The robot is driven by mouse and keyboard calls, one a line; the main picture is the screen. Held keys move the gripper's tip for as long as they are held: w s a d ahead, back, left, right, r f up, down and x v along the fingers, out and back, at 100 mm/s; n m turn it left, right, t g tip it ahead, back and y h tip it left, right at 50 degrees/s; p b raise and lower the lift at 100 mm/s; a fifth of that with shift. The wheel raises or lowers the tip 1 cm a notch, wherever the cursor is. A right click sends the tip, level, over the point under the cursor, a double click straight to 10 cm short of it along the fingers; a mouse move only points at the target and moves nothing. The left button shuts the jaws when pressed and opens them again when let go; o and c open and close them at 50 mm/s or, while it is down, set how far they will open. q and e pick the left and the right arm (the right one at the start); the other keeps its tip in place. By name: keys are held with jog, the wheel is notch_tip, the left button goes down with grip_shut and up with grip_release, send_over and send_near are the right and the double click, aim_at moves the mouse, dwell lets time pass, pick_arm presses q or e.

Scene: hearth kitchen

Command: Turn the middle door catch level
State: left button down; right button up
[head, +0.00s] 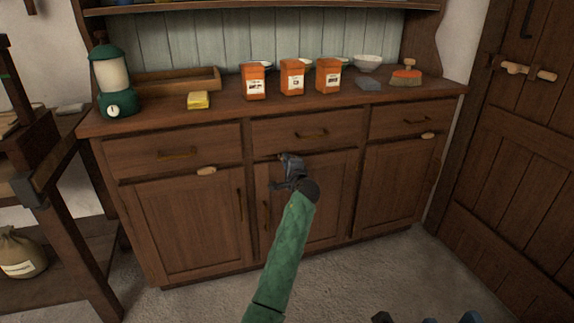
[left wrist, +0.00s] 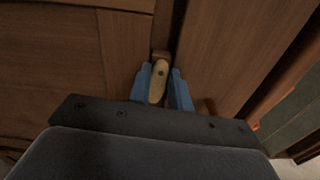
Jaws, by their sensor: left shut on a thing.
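The middle door (head: 325,200) of the wooden dresser is closed. Its catch is mostly hidden in the head view behind my left gripper (head: 285,168). In the left wrist view the pale wooden catch (left wrist: 158,84) sits between the two blue fingers of my left gripper (left wrist: 166,92), which are shut on it. There the catch runs roughly along the dark gap between door and drawer, so it looks close to level. Two blue fingertips of my right gripper (head: 427,318) show apart at the bottom edge of the head view, with nothing seen between them.
The left catch (head: 206,170) and right catch (head: 428,135) look about level. The middle drawer (head: 300,132) with its handle is just above my left gripper. Orange canisters (head: 292,78), a green lantern (head: 115,85) and a brush (head: 406,78) stand on the top (head: 225,110).

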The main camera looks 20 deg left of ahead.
pick_arm(q)
jog(key=shift+f+n, duration=0.15)
jog(key=shift+n, duration=0.45)
jog(key=c, duration=1.3)
grip_release()
jog(key=shift+a, duration=0.1)
jog(key=shift+p+v, duration=0.5)
jog(key=shift+v, duration=3.45)
